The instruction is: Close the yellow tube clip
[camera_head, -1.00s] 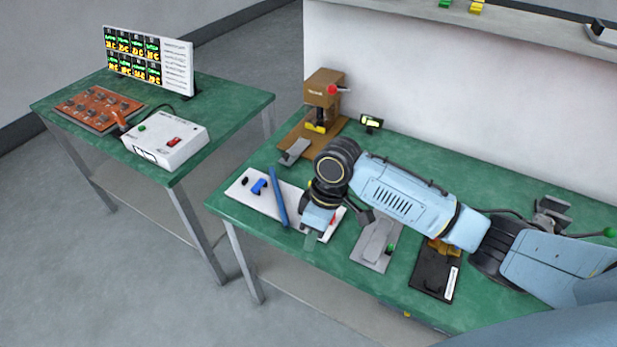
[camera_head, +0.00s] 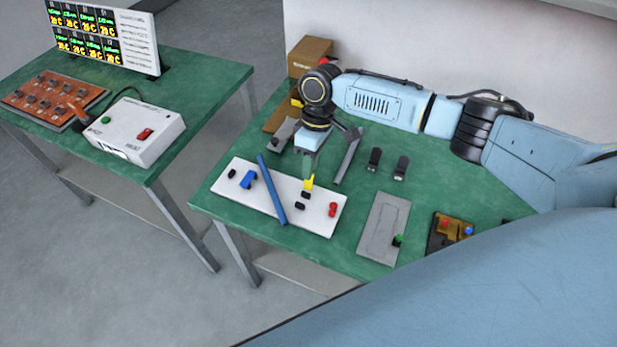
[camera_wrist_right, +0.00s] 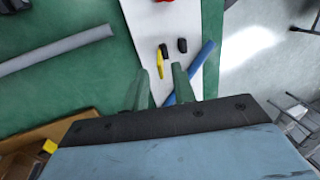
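The yellow tube clip (camera_head: 309,183) stands upright on a white board (camera_head: 238,199), beside a small black block (camera_head: 307,194). In the right wrist view the yellow clip (camera_wrist_right: 159,62) lies just beyond the fingertips, roughly in line with the gap between them. My right gripper (camera_head: 307,172) points down over the far edge of the board, close to the clip. Its two green fingers (camera_wrist_right: 161,76) are apart with nothing between them. I cannot tell whether a finger touches the clip. My left gripper is in neither current view.
A blue tube (camera_head: 271,190) lies across the board between the blue clip (camera_head: 247,181) and the yellow one. A red clip (camera_head: 333,209) is at the right end. A grey bar (camera_head: 348,155) lies behind. A grey plate (camera_head: 384,224) is to the right. Green table is bare between them.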

